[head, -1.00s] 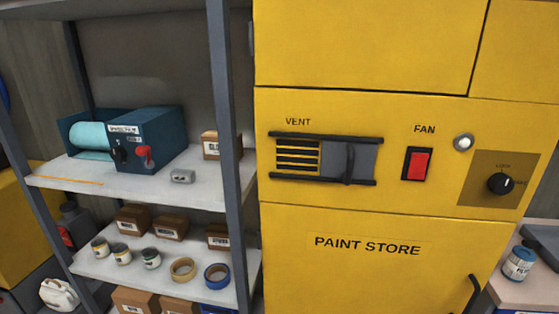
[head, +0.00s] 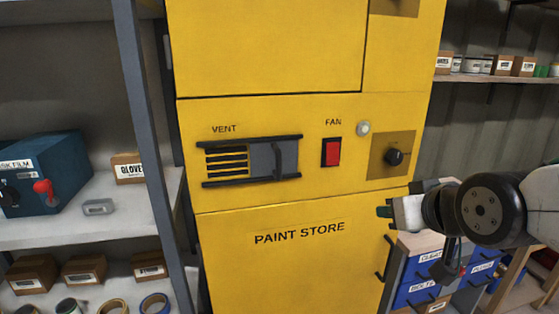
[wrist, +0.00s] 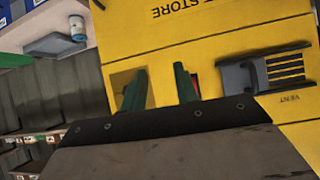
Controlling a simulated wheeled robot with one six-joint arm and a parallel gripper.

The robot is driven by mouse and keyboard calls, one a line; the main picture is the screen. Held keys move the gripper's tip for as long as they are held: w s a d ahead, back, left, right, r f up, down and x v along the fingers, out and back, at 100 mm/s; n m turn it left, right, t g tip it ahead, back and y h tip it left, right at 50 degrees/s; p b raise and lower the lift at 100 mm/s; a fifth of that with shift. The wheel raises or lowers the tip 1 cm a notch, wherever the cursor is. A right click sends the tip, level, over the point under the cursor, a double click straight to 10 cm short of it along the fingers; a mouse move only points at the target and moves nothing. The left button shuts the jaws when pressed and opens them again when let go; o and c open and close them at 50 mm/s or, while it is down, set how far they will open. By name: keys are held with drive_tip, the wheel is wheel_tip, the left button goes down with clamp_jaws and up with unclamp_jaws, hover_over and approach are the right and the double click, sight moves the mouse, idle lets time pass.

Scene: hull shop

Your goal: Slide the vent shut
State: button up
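The vent (head: 252,160) is on the front of the yellow paint store cabinet (head: 300,270), left of the fan switch. Its dark slats (head: 226,160) show on the left, and its grey slide plate (head: 263,160) with an upright dark handle (head: 279,160) covers the right part between two rails. In the wrist view the vent (wrist: 268,70) appears upside down at the right. My gripper (head: 386,212) is right of the vent and lower, apart from it. Its two green fingers stand apart with nothing between them in the wrist view (wrist: 161,80).
A red fan switch (head: 331,152), a pale round button or lamp (head: 363,128) and a black knob (head: 394,157) are right of the vent. A grey shelf (head: 100,215) with boxes stands at the left. A workbench with blue bins (head: 425,293) stands at the right.

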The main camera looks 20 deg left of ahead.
drive_tip(key=w+a+r+n+t+y, duration=0.15)
drive_tip(key=a+y, duration=0.25)
drive_tip(key=a, duration=0.7)
drive_tip(key=n+t+y, duration=0.2)
drive_tip(key=y, duration=0.1)
approach(280, 161)
drive_tip(key=x, duration=0.3)
drive_tip(key=shift+m, duration=0.25)
drive_tip(key=x, duration=0.7)
drive_tip(key=shift+f, duration=0.1)
drive_tip(key=shift+w+a, duration=0.25)
clamp_jaws()
